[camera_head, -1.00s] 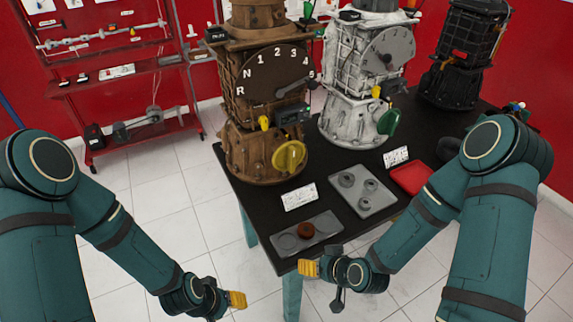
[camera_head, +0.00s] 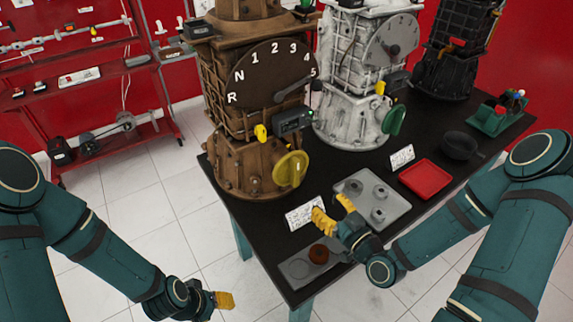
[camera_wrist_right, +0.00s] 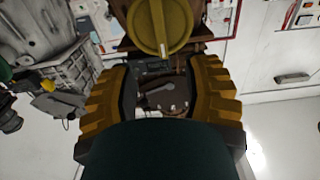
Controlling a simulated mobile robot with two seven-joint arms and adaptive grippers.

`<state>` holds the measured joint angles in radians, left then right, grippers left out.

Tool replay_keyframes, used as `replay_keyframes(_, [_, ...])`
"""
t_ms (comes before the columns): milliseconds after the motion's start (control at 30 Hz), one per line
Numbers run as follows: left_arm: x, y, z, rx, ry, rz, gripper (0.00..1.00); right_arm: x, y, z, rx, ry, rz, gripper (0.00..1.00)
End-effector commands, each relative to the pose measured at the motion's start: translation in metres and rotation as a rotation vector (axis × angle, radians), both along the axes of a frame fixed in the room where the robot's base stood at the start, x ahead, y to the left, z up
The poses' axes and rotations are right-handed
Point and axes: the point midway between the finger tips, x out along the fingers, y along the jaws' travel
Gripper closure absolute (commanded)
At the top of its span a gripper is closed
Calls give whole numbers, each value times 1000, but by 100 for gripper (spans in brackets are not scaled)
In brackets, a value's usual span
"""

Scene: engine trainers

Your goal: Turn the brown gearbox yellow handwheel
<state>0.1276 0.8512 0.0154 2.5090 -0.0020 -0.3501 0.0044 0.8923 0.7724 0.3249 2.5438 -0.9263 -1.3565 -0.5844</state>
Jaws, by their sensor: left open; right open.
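The brown gearbox (camera_head: 235,155) stands upright on the black table, its dial facing me. Its yellow handwheel (camera_head: 291,169) is on the lower front right side. My right gripper (camera_head: 333,212) is open and empty above the table, in front of and below the handwheel, apart from it. In the right wrist view the yellow handwheel (camera_wrist_right: 160,25) is at the top centre, beyond the two open yellow fingers (camera_wrist_right: 160,90). My left gripper (camera_head: 226,300) hangs low in front of the table, far from the gearbox; its fingers look small there.
A white gearbox (camera_head: 340,85) with a green handwheel (camera_head: 394,120) and a black gearbox (camera_head: 455,50) stand to the right. A white label card (camera_head: 305,214), a grey tray (camera_head: 350,186) with parts and a red tray (camera_head: 427,178) lie near my right gripper.

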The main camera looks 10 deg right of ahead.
Motion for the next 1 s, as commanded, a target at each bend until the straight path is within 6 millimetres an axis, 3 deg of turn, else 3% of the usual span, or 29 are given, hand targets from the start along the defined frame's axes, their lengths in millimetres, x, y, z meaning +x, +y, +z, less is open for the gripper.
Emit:
replay_keyframes(267, [-1, 0, 0, 0, 2, -2, 50, 23, 9, 0, 1, -2, 3, 52])
replay_keyframes(733, [0, 0, -3, 0, 0, 0, 50, 106, 39, 0, 2, -2, 1, 52])
replay_keyframes(1000, [0, 0, -4, 0, -1, -1, 50, 128, 46, -1, 1, 1, 1, 52])
